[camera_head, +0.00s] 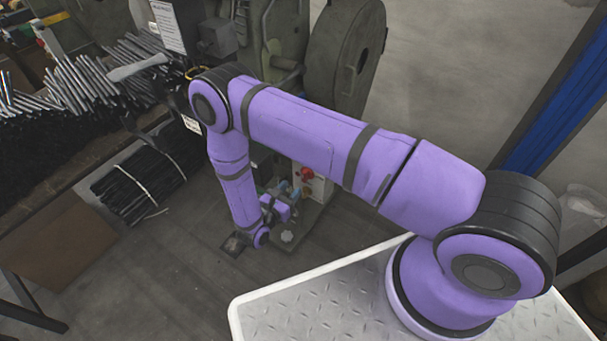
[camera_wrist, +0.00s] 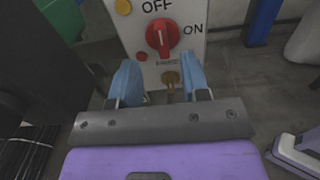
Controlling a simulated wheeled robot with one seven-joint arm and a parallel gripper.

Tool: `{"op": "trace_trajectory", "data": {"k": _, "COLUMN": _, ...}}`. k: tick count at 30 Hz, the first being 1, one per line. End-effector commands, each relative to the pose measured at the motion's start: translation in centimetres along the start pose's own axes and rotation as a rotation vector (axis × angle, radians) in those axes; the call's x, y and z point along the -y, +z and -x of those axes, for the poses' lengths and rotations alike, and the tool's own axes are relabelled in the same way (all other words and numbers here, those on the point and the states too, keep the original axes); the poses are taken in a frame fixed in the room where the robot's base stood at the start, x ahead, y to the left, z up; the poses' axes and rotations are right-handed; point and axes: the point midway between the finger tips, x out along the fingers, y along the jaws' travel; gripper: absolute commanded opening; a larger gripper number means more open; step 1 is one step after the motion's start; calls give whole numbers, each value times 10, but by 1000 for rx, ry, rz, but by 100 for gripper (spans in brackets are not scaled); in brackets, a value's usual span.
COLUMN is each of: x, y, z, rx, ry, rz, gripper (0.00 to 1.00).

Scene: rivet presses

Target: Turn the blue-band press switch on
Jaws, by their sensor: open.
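The switch is a red rotary knob (camera_wrist: 162,38) on a pale box (camera_wrist: 190,50), with OFF printed above it and ON to its right. Its raised ridge looks nearly upright, toward OFF. In the head view the red knob (camera_head: 306,174) shows small, low on the dark green-grey press (camera_head: 288,45). I cannot make out a blue band on the press. My gripper (camera_wrist: 160,76) has two blue fingers, open and apart, just below the knob with nothing between them but a brass-coloured part of the box behind. In the head view my gripper (camera_head: 284,192) is partly hidden beside the box.
A table with many metal rods (camera_head: 70,85) stands at the left, with a tied rod bundle (camera_head: 140,185) beneath. A large dark wheel (camera_head: 345,55) is on the press. A blue post (camera_head: 560,115) stands right. Grey floor (camera_head: 160,275) is open in front.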

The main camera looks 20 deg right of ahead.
Motion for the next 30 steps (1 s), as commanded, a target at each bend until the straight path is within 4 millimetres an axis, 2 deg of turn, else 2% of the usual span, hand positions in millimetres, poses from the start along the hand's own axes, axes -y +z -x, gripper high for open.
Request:
{"op": "trace_trajectory", "data": {"k": 6, "x": 0, "y": 0, "z": -41, "rx": -1, "ry": -5, "rz": -1, "gripper": 43}}
{"op": "trace_trajectory", "data": {"k": 12, "x": 0, "y": 0, "z": -67, "rx": -1, "ry": -3, "rz": 0, "gripper": 43}}
{"op": "trace_trajectory", "data": {"k": 18, "x": 0, "y": 0, "z": -78, "rx": -1, "ry": -1, "rz": 0, "gripper": 43}}
{"op": "trace_trajectory", "data": {"k": 26, "x": 0, "y": 0, "z": -80, "rx": -1, "ry": -1, "rz": 0, "gripper": 43}}
{"op": "trace_trajectory", "data": {"k": 27, "x": 0, "y": 0, "z": -80, "rx": -1, "ry": -1, "rz": 0, "gripper": 38}}
{"op": "trace_trajectory", "data": {"k": 30, "x": 0, "y": 0, "z": -80, "rx": -1, "ry": -1, "rz": 0, "gripper": 15}}
